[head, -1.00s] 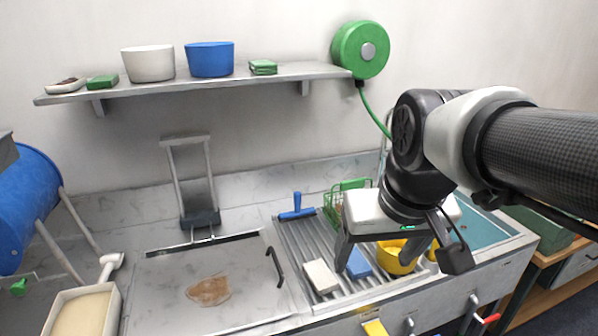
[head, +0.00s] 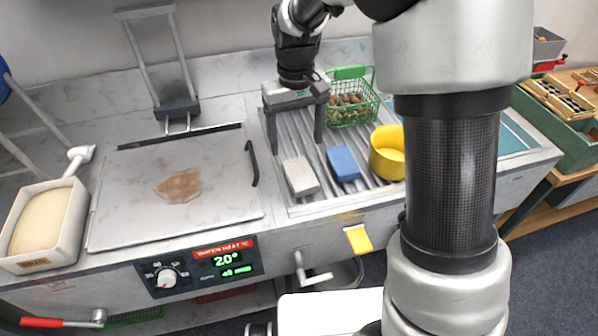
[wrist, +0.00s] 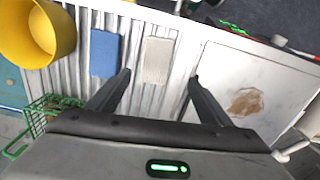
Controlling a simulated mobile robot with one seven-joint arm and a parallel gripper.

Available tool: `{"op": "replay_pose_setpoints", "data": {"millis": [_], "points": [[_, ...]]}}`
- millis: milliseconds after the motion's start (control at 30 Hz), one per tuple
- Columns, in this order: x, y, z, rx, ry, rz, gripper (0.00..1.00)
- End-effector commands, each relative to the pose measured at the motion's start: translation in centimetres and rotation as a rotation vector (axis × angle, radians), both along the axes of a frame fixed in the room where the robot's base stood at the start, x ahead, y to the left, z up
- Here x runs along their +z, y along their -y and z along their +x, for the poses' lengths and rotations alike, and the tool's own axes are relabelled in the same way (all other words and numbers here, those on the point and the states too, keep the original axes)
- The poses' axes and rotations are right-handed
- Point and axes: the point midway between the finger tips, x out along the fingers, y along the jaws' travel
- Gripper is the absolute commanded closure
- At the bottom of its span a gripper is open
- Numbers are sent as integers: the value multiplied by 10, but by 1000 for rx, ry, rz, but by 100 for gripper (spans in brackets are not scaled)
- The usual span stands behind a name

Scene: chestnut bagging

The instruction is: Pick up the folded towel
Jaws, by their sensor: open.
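A pale grey-white folded block (head: 300,176), which may be the folded towel, lies on the ribbed drainboard (head: 288,127). A similar blue block (head: 343,163) lies just to its right. I cannot tell for sure which is a towel and which a sponge. My gripper (head: 295,143) is open and empty, pointing down over the drainboard, behind the pale block in the head view. In the wrist view my fingertips (wrist: 160,76) lie to either side of the pale block (wrist: 157,60), apart from it. The blue block (wrist: 105,53) is outside the fingers.
A yellow bucket (head: 387,153) and a green wire basket (head: 350,108) of brown nuts stand right of the blocks. A yellow cloth (head: 357,239) hangs on the front edge. A lidded bath (head: 178,213) with a black handle (head: 251,164) is on the left.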

Motion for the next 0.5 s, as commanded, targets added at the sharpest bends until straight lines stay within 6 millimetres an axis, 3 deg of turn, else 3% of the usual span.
{"op": "replay_pose_setpoints", "data": {"millis": [33, 200, 500], "points": [[-13, 0, -1, 0, -5, -1, 27], [-42, 0, -1, 0, -3, -1, 27], [-66, 3, 0, 0, -3, -1, 27]]}}
